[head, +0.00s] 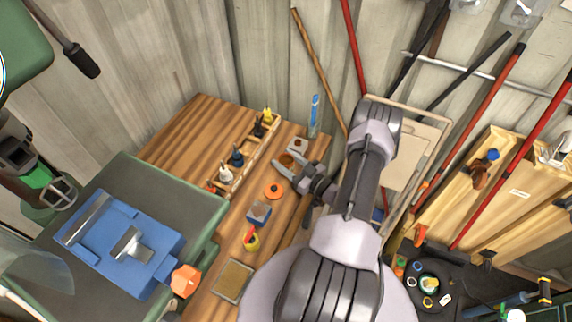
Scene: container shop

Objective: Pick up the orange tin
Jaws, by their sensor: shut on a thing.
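My gripper (284,160) reaches over the wooden bench from the right, its two fingers pointing up and left. It is shut on a small round brownish-orange tin (287,160), which shows between the fingertips. Part of the tin is hidden by the fingers. I cannot tell whether it touches the bench or is lifted.
A bright orange round piece (273,195) lies on the bench just below the gripper. A wooden rack (254,157) with several small bottles stands to the left. A blue-topped box (260,212) and a red-yellow item (251,238) lie nearer. A blue bottle (314,112) stands behind.

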